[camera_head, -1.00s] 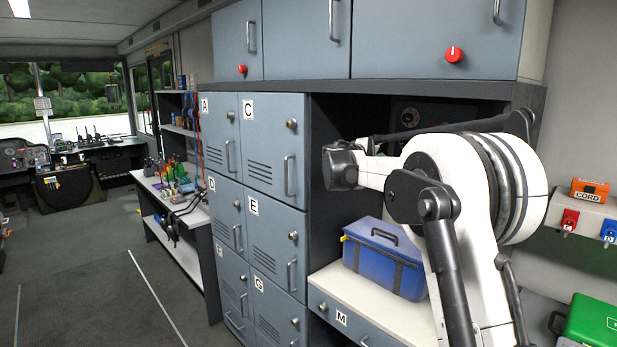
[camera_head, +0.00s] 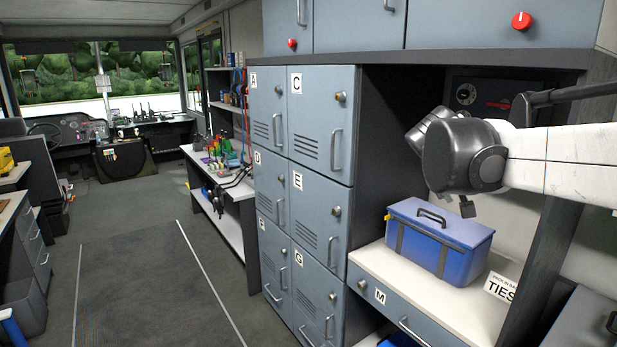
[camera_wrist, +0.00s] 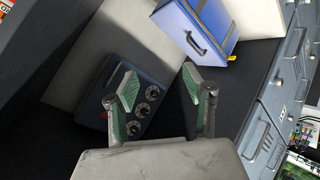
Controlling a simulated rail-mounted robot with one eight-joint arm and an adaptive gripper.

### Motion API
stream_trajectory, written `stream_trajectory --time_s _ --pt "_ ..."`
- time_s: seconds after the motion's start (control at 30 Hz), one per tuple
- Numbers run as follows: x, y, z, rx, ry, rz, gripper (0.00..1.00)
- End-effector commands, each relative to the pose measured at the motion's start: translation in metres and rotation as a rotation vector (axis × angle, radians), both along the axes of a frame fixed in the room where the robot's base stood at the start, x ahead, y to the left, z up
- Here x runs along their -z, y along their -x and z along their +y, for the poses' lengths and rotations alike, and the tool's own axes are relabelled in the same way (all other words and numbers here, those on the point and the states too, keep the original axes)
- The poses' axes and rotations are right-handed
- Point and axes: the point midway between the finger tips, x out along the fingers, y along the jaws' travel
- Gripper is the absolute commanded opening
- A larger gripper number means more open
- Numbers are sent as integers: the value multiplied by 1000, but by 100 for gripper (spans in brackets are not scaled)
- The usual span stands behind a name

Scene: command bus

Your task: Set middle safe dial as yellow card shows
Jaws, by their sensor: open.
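The dark blue safe panel (camera_wrist: 120,85) shows in the wrist view with three round dials in a row; the middle dial (camera_wrist: 143,109) sits between the other two. Their settings are too small to read. My gripper (camera_wrist: 160,78) is open and empty, its green-padded fingers in front of the panel, apart from the dials; one finger overlaps the panel. In the head view the safe (camera_head: 485,94) is at the back of the recess, showing one dial and a red part; my arm hides some of it. I cannot make out a yellow card in either view.
A blue toolbox (camera_head: 450,243) stands on the white counter (camera_head: 395,268) below my wrist, with a TIES label (camera_head: 499,287) beside it. Grey-blue lettered lockers (camera_head: 320,130) stand left of the recess, and cabinets (camera_head: 455,22) hang above. The floor at left is clear.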

Motion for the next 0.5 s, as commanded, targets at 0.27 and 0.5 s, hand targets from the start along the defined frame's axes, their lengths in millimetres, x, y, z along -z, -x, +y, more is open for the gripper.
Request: stream_trajectory --time_s 0.27,0.5 --pt "56 98 37 -46 -203 31 46" --pt "111 176 74 -90 -379 48 46"
